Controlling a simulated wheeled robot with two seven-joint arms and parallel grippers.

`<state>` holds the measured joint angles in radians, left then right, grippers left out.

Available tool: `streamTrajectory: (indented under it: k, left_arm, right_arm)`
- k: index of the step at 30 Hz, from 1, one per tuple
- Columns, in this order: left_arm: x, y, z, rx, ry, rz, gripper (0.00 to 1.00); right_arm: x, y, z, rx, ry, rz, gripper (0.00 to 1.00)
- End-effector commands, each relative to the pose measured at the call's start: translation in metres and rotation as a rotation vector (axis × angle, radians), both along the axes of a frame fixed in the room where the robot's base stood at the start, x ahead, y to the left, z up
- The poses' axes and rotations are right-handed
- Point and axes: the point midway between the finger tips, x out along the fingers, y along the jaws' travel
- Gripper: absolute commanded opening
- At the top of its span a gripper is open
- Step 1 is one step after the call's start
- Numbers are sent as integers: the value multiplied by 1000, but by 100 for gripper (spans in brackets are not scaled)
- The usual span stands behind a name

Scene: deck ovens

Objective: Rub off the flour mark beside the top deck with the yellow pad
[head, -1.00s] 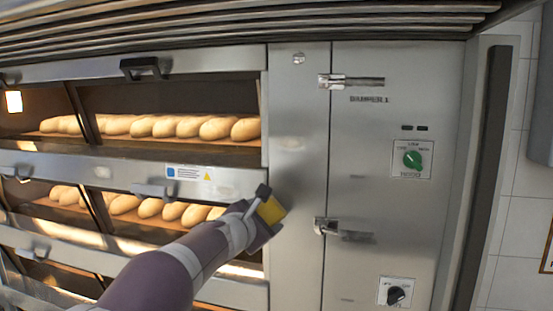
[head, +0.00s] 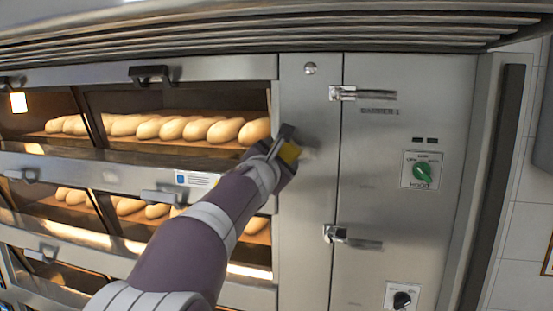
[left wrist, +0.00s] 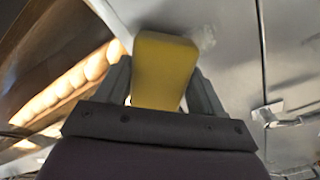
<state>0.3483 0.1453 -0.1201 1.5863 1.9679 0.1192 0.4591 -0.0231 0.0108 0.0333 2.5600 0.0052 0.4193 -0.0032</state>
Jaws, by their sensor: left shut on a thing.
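The yellow pad (head: 290,152) is in my left gripper (head: 284,146), which is shut on it. In the left wrist view the pad (left wrist: 162,68) stands up between the two fingers of the gripper (left wrist: 163,88). The pad is at the steel strip just right of the top deck's window. A faint pale flour mark (head: 308,153) shows on that strip right beside the pad. It also shows as a whitish smudge (left wrist: 206,40) by the pad's upper right edge. Part of the mark may be hidden by the pad. I cannot tell whether the pad touches the steel. My right gripper is out of view.
Loaves (head: 195,129) sit behind the top deck's window at left. The damper handle (head: 362,94) sticks out at upper right and a second handle (head: 350,238) lower down. A green knob (head: 422,173) is farther right. The steel strip (head: 308,220) below the pad is clear.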

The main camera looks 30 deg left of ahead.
Motion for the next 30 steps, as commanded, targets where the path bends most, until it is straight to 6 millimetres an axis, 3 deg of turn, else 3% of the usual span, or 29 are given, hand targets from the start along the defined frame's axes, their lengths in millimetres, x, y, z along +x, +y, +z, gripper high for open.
streamTrajectory:
  k: [30]
  left_arm:
    - [10,2,0,1,0,-1,43]
  right_arm:
    - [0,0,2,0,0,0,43]
